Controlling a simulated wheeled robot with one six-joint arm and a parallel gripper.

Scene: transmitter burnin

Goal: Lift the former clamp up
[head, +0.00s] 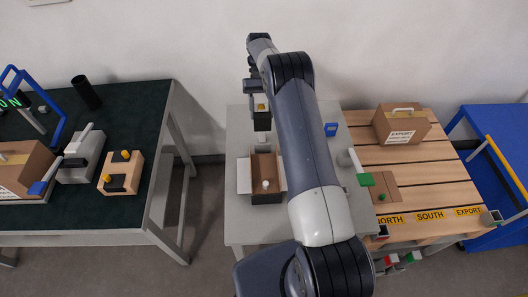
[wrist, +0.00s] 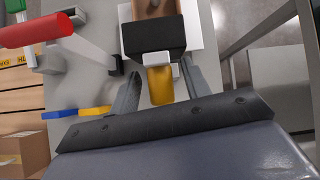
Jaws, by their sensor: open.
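What looks like the former clamp (wrist: 152,40) is a black block with a white piece and a yellow grip (wrist: 160,85). In the head view the black block (head: 262,121) stands at the back of the grey table, behind an open brown carton (head: 262,164). My gripper (wrist: 160,70) is open, with one finger on each side of the yellow grip; I cannot tell whether either finger touches it. In the head view my gripper (head: 257,88) is above the block and partly hidden by my arm.
A grey bench (head: 238,205) carries the carton. To the right, a slatted pallet table (head: 425,165) holds a closed export box (head: 401,124). A dark-topped table (head: 125,110) with fixtures stands to the left, across a gap. A red cylinder (wrist: 35,28) is left of my gripper.

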